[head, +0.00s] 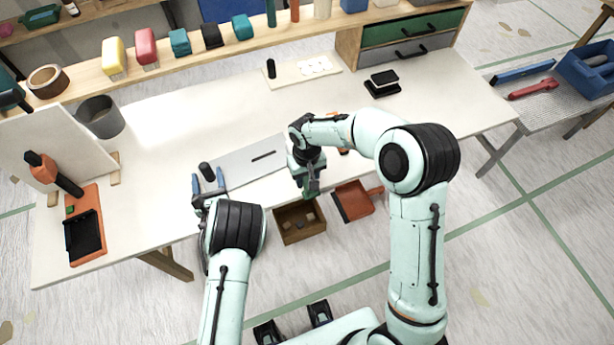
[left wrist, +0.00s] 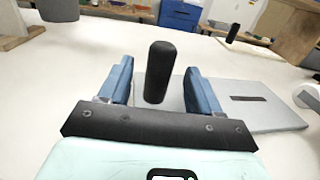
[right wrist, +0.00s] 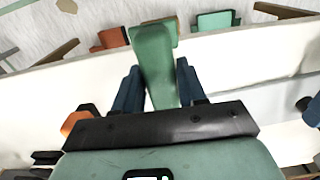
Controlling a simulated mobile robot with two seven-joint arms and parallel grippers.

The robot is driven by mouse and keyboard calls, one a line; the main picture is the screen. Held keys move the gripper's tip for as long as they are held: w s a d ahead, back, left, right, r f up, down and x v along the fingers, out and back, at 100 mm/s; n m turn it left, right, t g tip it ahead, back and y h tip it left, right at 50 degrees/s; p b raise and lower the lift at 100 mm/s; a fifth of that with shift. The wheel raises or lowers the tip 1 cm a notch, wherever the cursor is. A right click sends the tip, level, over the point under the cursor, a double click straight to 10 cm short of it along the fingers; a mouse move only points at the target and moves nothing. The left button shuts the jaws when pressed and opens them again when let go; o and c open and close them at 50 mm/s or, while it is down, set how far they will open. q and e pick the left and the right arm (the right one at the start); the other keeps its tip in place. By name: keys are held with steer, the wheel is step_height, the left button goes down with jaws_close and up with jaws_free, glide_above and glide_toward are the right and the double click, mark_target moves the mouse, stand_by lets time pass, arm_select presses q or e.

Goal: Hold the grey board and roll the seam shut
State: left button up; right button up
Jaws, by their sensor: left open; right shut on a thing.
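The grey board (head: 245,168) lies flat on the white table, with a dark slot-like strip across it. A black upright knob (left wrist: 159,72) stands at its left end. My left gripper (head: 208,182) is open, with its blue fingers on either side of the knob in the left wrist view; I cannot tell whether they touch it. My right gripper (head: 307,186) is shut on a green tool (right wrist: 153,60) near the table's front edge, right of the board. The tool's working end is not clear in the head view, where the gripper covers much of it.
A brown open bin (head: 300,238) and a red-orange dustpan (head: 353,203) are at the table's front edge. A grey cup (head: 100,117), white upright panel (head: 45,150) and orange tool holder (head: 84,225) stand left. A black block (head: 382,83) lies behind right.

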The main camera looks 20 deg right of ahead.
mark_target(207, 174)
arm_select(q)
steer(key=shift+w+d, duration=0.15)
steer(key=shift+w, duration=2.4)
jaws_close()
jaws_free()
steer(key=shift+s, duration=0.2)
steer(key=shift+s, duration=0.75)
